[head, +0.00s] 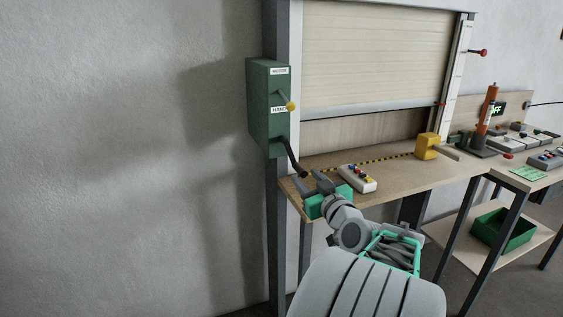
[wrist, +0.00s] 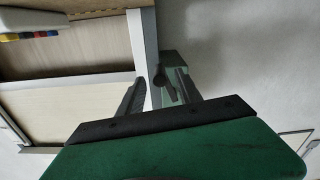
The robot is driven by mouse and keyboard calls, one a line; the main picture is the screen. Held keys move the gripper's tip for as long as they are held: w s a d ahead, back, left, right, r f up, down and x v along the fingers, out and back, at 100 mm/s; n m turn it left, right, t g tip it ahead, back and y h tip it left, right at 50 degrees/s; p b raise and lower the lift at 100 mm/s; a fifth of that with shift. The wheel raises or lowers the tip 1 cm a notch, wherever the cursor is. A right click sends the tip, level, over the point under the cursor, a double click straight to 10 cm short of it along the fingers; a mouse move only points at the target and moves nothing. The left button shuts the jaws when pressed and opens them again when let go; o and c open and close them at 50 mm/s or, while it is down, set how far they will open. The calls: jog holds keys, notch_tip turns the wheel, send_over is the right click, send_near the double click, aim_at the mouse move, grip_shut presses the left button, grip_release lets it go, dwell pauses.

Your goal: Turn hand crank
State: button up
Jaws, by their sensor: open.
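The hand crank (head: 291,157) is a black bent arm on the lower front of the green box (head: 265,105), with its grip end pointing down and toward me. My gripper (head: 308,179) is open and empty just below and beside the crank's grip end. In the wrist view the two dark fingers of my gripper (wrist: 160,84) stand apart. The dark crank (wrist: 162,78) shows between and beyond their tips, with the green box (wrist: 173,60) behind it. I cannot tell the exact gap between crank and fingers.
A yellow-knobbed lever (head: 290,106) sits on the box beside the HAND label. The roller shutter (head: 375,50) is partly lowered over the bench (head: 400,180). A button box (head: 358,178) and a yellow block (head: 428,146) stand on the bench, right of my gripper. The wall at left is clear.

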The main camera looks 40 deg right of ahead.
aim_at(295, 165)
jog(key=p+x, duration=0.1)
jog(key=x, duration=0.7)
jog(key=shift+w+r, duration=0.15)
grip_shut()
dwell(1.1)
